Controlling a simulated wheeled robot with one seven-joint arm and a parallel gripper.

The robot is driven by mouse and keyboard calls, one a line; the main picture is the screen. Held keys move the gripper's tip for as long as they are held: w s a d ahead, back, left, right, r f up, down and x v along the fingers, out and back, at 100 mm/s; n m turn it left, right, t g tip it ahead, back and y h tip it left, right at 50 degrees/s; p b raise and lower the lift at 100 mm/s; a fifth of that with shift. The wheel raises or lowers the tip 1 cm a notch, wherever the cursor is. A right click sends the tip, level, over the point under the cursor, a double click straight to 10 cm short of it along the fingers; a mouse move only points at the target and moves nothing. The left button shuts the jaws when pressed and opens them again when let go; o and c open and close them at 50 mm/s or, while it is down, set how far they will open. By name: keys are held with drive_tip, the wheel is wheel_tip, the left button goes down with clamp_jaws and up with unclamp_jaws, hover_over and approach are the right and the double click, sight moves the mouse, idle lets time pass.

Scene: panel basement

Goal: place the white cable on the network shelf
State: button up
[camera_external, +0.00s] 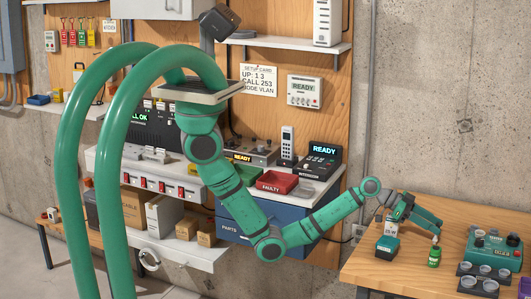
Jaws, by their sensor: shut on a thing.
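My gripper (437,232) is at the right, low over the wooden table. Its fingertips meet the top of a small green bottle (434,258), and it appears shut on it. The bottle looks upright; I cannot tell whether it touches the table. A white shelf (290,44) on the wooden wall panel at the top, bearing a tall white device (327,22), may be the network shelf. No label confirms this.
The wooden table (375,271) also carries a dark green box (387,247), a small white container beside it, and a green device (494,249) with several round cups in front. My arm crosses the middle.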

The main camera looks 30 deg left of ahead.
drive_tip(key=shift+f, duration=0.15)
drive_tip(key=o, duration=1)
drive_tip(key=shift+o, duration=0.5)
drive_tip(key=v, duration=0.7)
drive_tip(key=f+v, duration=0.1)
drive_tip(key=v, duration=0.2)
drive_tip(key=shift+w+a+r, duration=0.15)
drive_tip(key=shift+w+a, duration=0.15)
drive_tip(key=shift+a, duration=0.3)
